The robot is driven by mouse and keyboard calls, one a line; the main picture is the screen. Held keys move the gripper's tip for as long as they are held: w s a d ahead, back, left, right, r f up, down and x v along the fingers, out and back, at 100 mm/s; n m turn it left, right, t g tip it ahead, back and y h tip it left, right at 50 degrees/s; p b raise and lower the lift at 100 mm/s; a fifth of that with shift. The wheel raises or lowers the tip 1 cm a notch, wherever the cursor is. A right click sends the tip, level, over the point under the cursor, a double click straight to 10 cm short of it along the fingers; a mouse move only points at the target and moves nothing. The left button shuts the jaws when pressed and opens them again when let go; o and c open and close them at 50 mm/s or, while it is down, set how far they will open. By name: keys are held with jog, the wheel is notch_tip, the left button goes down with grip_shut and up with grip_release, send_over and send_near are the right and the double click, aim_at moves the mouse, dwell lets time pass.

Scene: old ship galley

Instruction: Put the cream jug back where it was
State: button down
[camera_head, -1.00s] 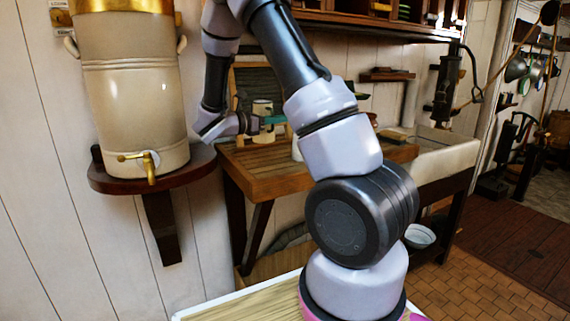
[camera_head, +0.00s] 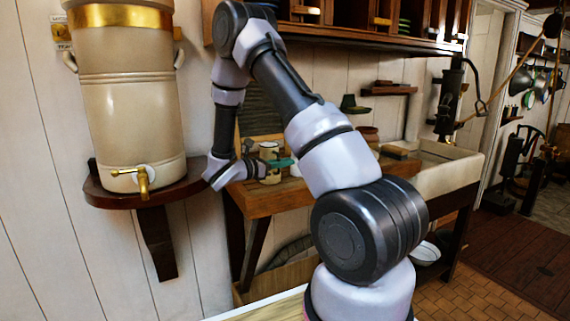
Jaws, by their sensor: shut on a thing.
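The cream jug (camera_head: 269,177) is a small pale upright vessel at the back left of the wooden counter, in the middle of the head view. My gripper (camera_head: 272,165) reaches in from the left at the jug's mid-height and is shut on it. A dark part of the gripper and a teal piece cross the jug and hide its middle. I cannot tell whether the jug's base touches the counter.
The wooden counter (camera_head: 262,204) runs right to a pale sink (camera_head: 447,172). A large cream urn (camera_head: 125,115) with a brass tap stands on a wall shelf (camera_head: 110,199) to the left. Cupboards (camera_head: 345,32) hang above. My arm hides much of the counter's middle.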

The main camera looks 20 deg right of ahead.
jog(key=shift+f, duration=0.15)
jog(key=c, duration=0.9)
grip_release()
